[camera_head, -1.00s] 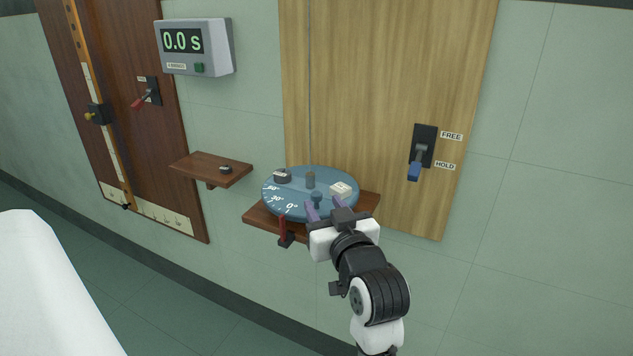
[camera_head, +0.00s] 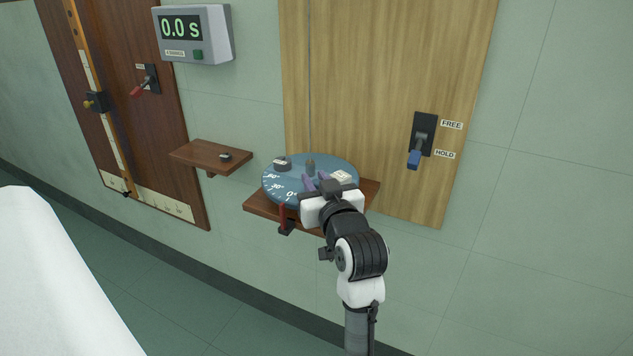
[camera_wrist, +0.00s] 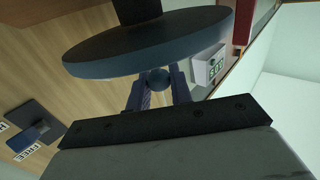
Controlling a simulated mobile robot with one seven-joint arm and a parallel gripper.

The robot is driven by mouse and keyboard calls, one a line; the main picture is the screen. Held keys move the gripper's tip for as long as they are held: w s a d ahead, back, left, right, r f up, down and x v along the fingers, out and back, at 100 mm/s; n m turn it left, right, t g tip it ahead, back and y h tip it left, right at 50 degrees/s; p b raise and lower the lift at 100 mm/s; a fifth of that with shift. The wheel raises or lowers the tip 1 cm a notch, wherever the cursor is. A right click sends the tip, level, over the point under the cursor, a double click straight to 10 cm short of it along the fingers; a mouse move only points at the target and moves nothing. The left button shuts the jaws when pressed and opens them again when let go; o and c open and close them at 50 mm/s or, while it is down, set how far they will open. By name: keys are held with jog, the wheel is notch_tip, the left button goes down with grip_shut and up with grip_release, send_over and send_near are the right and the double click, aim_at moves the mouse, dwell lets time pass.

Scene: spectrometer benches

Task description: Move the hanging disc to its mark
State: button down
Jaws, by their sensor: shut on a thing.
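The blue disc (camera_head: 270,194) hangs level on a thin wire in front of the wooden board. Its near left rim carries white degree figures, with 0° close to a red upright pointer (camera_head: 282,216). My gripper (camera_head: 317,184) is at the disc's near edge, shut on a small blue knob on the disc. In the wrist view the knob (camera_wrist: 158,79) sits between my two fingers, against the disc's edge (camera_wrist: 110,66). In the head view my gripper hides the knob and part of the near rim.
A wooden shelf (camera_head: 256,207) lies under the disc. A blue-handled FREE/HOLD lever (camera_head: 415,158) points down toward HOLD. A timer (camera_head: 192,35) reads 0.0 s. A small shelf (camera_head: 200,155) is left.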

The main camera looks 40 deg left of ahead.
jog(key=shift+w+d, duration=0.1)
jog(key=shift+w, duration=0.05)
dwell(0.3)
jog(key=shift+w+d+n+g+y+b, duration=0.2)
jog(key=shift+w+n+g+y+b, duration=0.15)
jog(key=shift+n+g, duration=0.25)
jog(key=shift+w+d+n+g+y+b, duration=0.2)
jog(key=shift+w+n+g+y+b, duration=0.15)
jog(key=shift+g, duration=0.45)
jog(key=shift+w+d+n+g+y+b, duration=0.2)
jog(key=shift+w+n+g+b, duration=0.15)
jog(key=shift+n+g, duration=0.4)
jog(key=shift+w+d+n+g+y+b, duration=0.1)
jog(key=shift+w+n+g+y+b, duration=0.3)
jog(key=shift+g, duration=0.6)
jog(key=shift+w+d+n+g+b, duration=0.1)
jog(key=shift+w+n+g+b, duration=0.1)
jog(key=shift+n+g+b, duration=0.45)
jog(key=shift+w+g, duration=0.1)
jog(key=shift+g, duration=0.4)
jog(key=c, duration=1.3)
grip_release()
jog(key=shift+d, duration=0.1)
jog(key=d+b, duration=0.2)
jog(key=d, duration=1.1)
jog(key=shift+s+d, duration=0.2)
jog(key=shift+d, duration=0.1)
